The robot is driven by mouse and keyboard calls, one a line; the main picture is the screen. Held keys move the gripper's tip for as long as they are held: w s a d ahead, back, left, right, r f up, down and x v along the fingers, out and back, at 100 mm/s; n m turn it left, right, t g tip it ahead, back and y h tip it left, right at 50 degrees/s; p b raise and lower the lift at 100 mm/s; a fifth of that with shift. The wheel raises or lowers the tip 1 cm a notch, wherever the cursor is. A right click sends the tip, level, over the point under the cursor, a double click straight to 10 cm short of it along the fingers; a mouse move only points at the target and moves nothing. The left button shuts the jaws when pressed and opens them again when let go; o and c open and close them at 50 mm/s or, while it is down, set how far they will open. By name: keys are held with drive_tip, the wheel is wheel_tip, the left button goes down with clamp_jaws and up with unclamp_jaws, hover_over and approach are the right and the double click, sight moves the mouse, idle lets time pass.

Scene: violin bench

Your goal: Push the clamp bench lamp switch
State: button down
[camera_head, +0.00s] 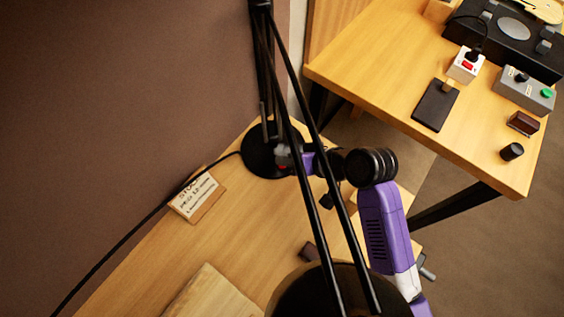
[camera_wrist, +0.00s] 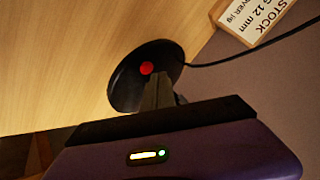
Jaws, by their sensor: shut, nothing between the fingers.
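The clamp bench lamp has a round black base (camera_head: 257,160) on the wooden bench by the wall, thin black arm rods (camera_head: 297,150) and a dark shade (camera_head: 290,290) at the bottom of the head view. In the wrist view the base (camera_wrist: 125,85) carries a round red switch (camera_wrist: 147,68). My gripper (camera_wrist: 158,88) is shut and empty, its tips just below the switch in that picture. In the head view my gripper (camera_head: 284,155) is at the right side of the base, partly behind the rods. Whether the tips touch the base or switch I cannot tell.
A lettered stock card (camera_head: 197,197) lies left of the base, beside a black cable (camera_head: 140,222). A pale wooden board (camera_head: 208,295) lies in front. A second table (camera_head: 385,65) at right holds a power socket (camera_head: 466,66), a grey button box (camera_head: 522,92) and small items.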

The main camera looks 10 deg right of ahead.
drive_tip(key=shift+f, duration=0.15)
drive_tip(key=shift+f, duration=0.3)
idle(0.3)
drive_tip(key=shift+r+p, duration=0.5)
drive_tip(key=shift+p, duration=0.05)
drive_tip(key=shift+r, duration=0.1)
wheel_tip(320, 180, up, 6)
drive_tip(key=p, duration=0.6)
idle(0.6)
